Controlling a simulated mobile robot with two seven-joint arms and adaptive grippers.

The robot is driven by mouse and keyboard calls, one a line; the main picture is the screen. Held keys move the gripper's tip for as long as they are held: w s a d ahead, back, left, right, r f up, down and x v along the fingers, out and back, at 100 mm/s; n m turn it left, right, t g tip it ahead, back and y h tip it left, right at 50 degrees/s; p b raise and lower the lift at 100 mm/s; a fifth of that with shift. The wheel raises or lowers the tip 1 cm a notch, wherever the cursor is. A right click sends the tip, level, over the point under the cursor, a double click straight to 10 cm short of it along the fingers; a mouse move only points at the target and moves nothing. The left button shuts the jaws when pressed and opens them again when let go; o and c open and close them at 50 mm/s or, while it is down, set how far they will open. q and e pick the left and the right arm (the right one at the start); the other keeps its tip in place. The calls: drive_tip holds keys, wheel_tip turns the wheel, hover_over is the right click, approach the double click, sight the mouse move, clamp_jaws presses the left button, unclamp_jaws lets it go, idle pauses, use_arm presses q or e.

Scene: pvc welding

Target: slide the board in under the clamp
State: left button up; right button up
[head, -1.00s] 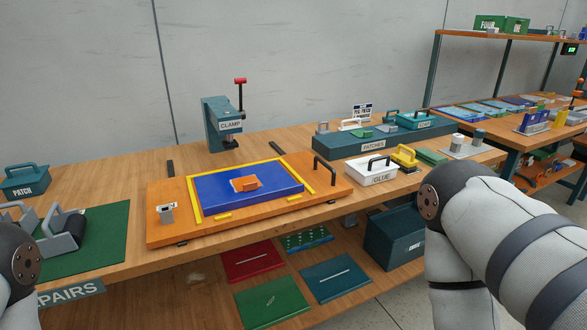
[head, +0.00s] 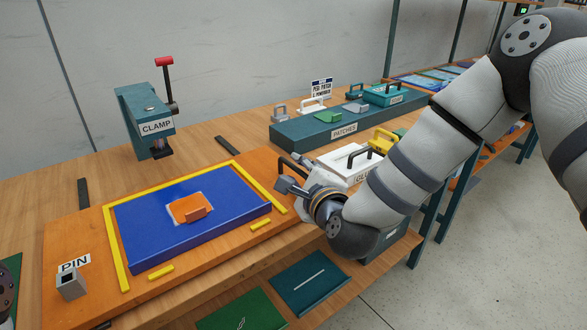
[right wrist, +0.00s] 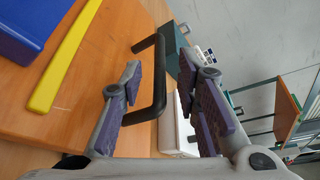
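The orange board (head: 75,220) lies on the bench with yellow strips, a blue sheet (head: 140,230) and an orange patch (head: 195,206) on top. The teal clamp (head: 155,128) with a red-knobbed lever stands behind the board, apart from it. A black handle (head: 281,166) stands at the board's right end. My right gripper (head: 291,178) is at this handle. In the right wrist view the gripper (right wrist: 165,95) is open, with the black handle (right wrist: 158,85) showing between its fingers; contact cannot be told. My left gripper is out of view.
A grey PIN block (head: 70,284) sits at the board's left corner. Dark strips (head: 228,145) lie on the bench behind the board. The PATCHES box (head: 320,135) and white GLUE tray (head: 338,158) stand right. Coloured sheets (head: 310,283) lie on the lower shelf.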

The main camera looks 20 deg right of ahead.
sight(296, 171)
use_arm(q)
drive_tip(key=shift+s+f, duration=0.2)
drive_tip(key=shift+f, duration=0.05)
use_arm(e)
drive_tip(key=shift+x, duration=1.5)
clamp_jaws()
